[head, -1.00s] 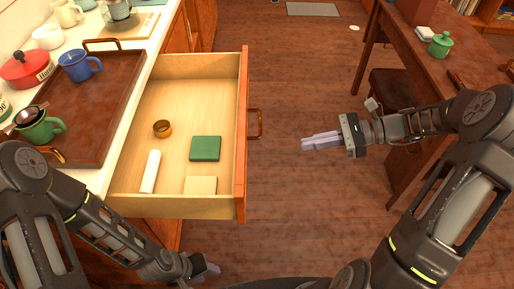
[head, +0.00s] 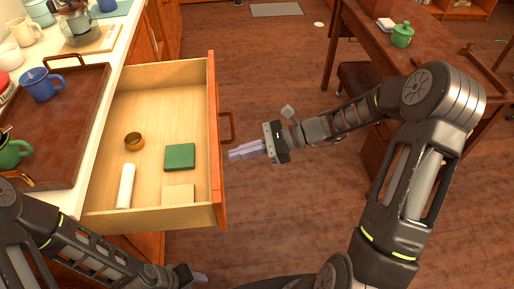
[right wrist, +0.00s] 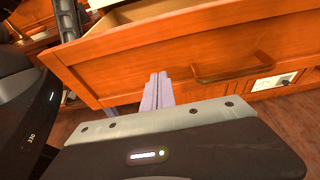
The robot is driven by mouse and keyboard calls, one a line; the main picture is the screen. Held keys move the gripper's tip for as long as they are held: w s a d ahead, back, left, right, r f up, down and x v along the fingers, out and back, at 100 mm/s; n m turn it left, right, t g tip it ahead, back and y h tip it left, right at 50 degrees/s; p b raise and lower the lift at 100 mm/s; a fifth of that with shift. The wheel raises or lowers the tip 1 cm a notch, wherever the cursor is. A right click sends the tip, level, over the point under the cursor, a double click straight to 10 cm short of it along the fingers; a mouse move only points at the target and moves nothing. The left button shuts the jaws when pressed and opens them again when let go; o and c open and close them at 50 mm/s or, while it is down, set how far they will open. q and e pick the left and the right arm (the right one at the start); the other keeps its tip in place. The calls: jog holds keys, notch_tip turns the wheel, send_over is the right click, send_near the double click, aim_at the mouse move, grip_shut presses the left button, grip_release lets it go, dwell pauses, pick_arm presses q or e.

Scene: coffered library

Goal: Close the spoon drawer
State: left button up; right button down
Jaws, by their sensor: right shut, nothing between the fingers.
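The wooden drawer (head: 152,100) stands pulled far out from the counter at the left. Its orange-brown front panel (head: 215,150) carries a bronze handle (head: 228,127). My right gripper (head: 231,155) is shut and empty, its fingertips close to the outer face of the front panel, just nearer to me than the handle. In the right wrist view the fingertips (right wrist: 158,78) point at the panel (right wrist: 180,50), with the handle (right wrist: 232,72) to their right. I cannot tell whether they touch it. My left gripper (head: 198,279) is low at the bottom edge, mostly hidden.
In the drawer lie a green block (head: 180,157), a brown ring-like item (head: 134,141), a white cylinder (head: 125,186) and a beige block (head: 178,194). A tray (head: 72,115) with mugs sits on the counter.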

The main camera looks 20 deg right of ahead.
jog(key=shift+w+a, duration=0.15)
jog(key=shift+a, duration=0.6)
jog(key=shift+a, duration=0.1)
jog(key=w+a+b, duration=0.1)
jog(key=w+a, duration=0.1)
jog(key=a, duration=0.7)
jog(key=w+a+b, duration=0.2)
jog(key=w+a, duration=0.1)
jog(key=a, duration=0.7)
jog(key=w+a+b, duration=0.1)
jog(key=w+a, duration=0.1)
jog(key=a, duration=0.8)
jog(key=shift+w+a, duration=0.25)
jog(key=shift+w+a+b, duration=0.2)
jog(key=shift+a+b, duration=0.1)
jog(key=shift+a, duration=0.3)
jog(key=shift+r, duration=0.15)
jog(key=shift+a+r, duration=0.1)
